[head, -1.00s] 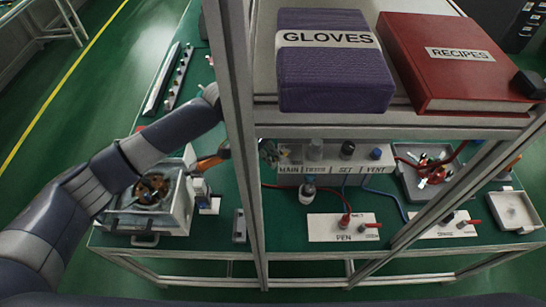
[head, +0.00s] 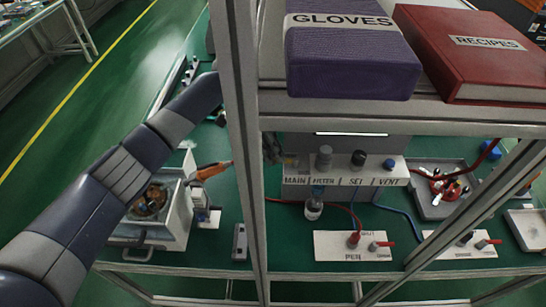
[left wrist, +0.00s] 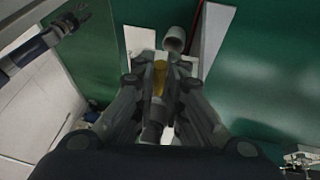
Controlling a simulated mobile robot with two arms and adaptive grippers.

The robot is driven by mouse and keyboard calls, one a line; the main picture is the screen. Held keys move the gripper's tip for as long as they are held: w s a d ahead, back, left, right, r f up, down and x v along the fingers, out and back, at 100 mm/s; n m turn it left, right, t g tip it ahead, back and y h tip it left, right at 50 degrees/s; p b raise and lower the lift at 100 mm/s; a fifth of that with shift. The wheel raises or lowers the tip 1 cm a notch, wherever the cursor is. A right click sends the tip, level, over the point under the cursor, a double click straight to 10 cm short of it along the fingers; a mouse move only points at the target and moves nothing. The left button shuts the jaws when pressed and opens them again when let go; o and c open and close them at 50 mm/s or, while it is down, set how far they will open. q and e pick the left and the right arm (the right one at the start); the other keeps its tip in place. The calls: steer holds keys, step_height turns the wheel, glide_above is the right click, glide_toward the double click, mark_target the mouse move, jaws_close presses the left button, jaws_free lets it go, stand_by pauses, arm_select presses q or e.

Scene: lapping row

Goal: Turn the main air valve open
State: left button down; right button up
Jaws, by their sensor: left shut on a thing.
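The main air valve is the yellowish knob (left wrist: 160,78) at the left end of the grey valve block (head: 345,185), above the label MAIN. My left gripper (head: 272,149) reaches it from behind the upright post, which partly hides the gripper in the head view. In the left wrist view the fingers of my left gripper (left wrist: 162,95) are closed around the yellow knob. How far the knob is turned cannot be told. An arm end that looks like my right gripper (left wrist: 68,22) shows small at the top left of the left wrist view.
A metal upright (head: 243,130) stands close beside my left gripper. A shelf above holds a purple GLOVES box (head: 345,60) and a red RECIPES book (head: 475,60). The PEN plate (head: 335,246) lies in front of the block. A lapping machine (head: 180,225) stands at the left.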

arm_select(q)
steer(key=shift+w+r, duration=0.1)
steer(key=shift+r, duration=0.05)
steer(key=c, duration=1.7)
jaws_free()
steer(key=shift+o, duration=0.2)
steer(key=v, duration=1.2)
